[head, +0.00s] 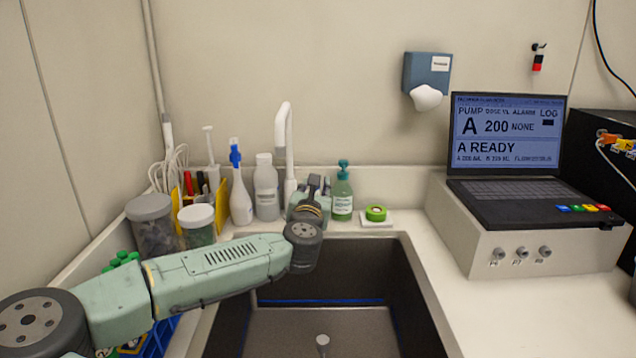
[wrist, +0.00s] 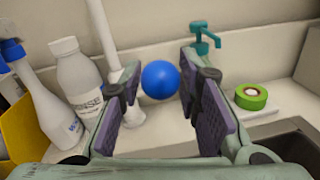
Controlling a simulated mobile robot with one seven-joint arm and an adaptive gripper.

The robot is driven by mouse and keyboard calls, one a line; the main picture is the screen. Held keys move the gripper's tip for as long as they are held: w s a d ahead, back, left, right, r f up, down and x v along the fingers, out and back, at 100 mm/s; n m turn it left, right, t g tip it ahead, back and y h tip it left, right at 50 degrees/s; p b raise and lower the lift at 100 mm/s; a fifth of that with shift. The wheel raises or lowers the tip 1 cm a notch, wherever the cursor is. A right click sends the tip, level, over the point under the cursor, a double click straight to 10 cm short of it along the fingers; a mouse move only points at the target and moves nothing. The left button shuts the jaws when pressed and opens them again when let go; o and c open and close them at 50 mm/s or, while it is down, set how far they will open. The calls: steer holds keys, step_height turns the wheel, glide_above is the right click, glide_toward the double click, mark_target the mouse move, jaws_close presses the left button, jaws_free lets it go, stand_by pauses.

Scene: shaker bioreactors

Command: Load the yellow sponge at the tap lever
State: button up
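No yellow sponge can be made out in either view. The white gooseneck tap (head: 284,140) rises behind the sink, and its lower part shows in the wrist view (wrist: 104,38). A blue ball (wrist: 160,79) beside the tap appears between my finger pads; whether it is the tap lever's knob I cannot tell. My gripper (wrist: 158,84) is open, its purple-grey pads apart on either side of the ball in the picture. No contact shows. In the head view my gripper (head: 313,186) is at the sink's back edge, hiding the tap's base and the ball.
A white rinse bottle (wrist: 80,80) and a blue-topped spray bottle (wrist: 45,100) stand left of the tap. A green soap bottle (head: 342,195) and green tape roll (head: 376,213) stand to the right. The sink (head: 375,270) lies in front; a laptop (head: 510,150) is further right.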

steer(key=shift+s+r, duration=0.1)
steer(key=shift+r, duration=0.05)
steer(key=shift+c, duration=0.6)
jaws_close()
